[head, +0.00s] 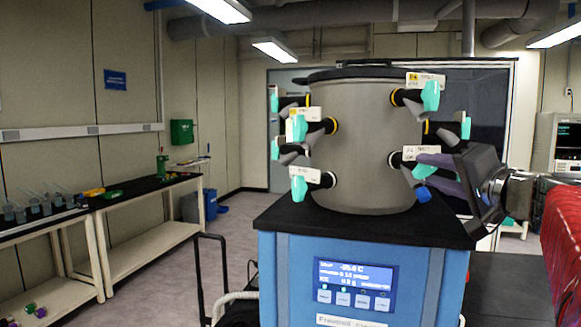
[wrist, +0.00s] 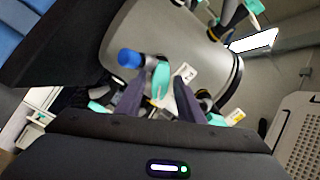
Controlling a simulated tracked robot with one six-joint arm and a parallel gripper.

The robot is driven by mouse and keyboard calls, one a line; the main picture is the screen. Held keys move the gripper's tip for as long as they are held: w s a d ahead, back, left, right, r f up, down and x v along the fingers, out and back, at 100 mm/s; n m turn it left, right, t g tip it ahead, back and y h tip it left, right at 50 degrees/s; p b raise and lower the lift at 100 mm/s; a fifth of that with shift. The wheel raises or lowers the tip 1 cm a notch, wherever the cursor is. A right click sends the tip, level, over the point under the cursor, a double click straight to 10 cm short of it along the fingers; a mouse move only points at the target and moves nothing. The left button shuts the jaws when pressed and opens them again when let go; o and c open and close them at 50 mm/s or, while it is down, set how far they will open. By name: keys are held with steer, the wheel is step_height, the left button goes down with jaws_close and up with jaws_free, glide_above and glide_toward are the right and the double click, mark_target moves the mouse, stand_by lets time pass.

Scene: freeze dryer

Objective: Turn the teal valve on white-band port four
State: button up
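The lower right port on the drum's front has a white band and a white tag (head: 423,152), whose number is too small to read surely. Its teal valve (head: 420,171) sits beside a blue cap (head: 423,193). My gripper (head: 432,172) comes in from the right with dark purple fingers at this valve. In the wrist view, my gripper (wrist: 158,92) is open, one finger on each side of the teal valve (wrist: 161,82). The blue cap (wrist: 129,57) is left of it and the white tag (wrist: 185,73) right. Whether the fingers touch the valve is unclear.
The grey drum (head: 362,135) stands on a black-topped blue freeze dryer (head: 285,270). Other teal valves surround it, including an upper right yellow-banded one (head: 431,96) and a lower left one (head: 298,188). Side benches (head: 150,187) stand at left, with open floor between.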

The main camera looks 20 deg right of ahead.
steer(key=shift+c, duration=0.4)
jaws_close()
steer(key=shift+f+n, duration=0.1)
steer(key=shift+n, duration=0.3)
steer(key=n, duration=0.4)
steer(key=shift+d+f, duration=0.1)
steer(key=shift+d, duration=0.05)
steer(key=n, duration=0.5)
steer(key=shift+n, duration=0.4)
steer(key=n, duration=0.6)
steer(key=shift+d, duration=0.15)
steer(key=shift+n, duration=3.6)
